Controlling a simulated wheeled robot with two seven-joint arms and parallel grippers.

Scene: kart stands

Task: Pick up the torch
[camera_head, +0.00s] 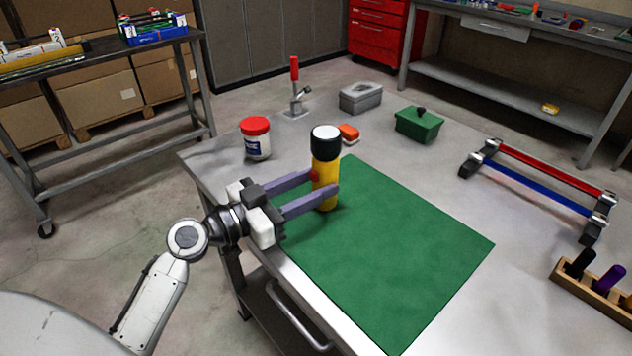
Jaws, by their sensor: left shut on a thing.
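The torch (323,169) has a yellow body, a black head with a pale top and a red button on its side. It is upright at the back left part of the green mat (400,250) on the metal table. My left gripper (324,185) comes in from the left and is shut on the torch, with a finger on either side of its body. I cannot tell whether the torch's base touches the mat. My right gripper is not in view.
A red-lidded tub (257,143), a red-handled clamp (296,85), an orange item (349,133), a grey box (361,98) and a green box (418,125) stand behind the mat. A red-and-blue bar stand (540,185) and a wooden rack (590,290) are at right.

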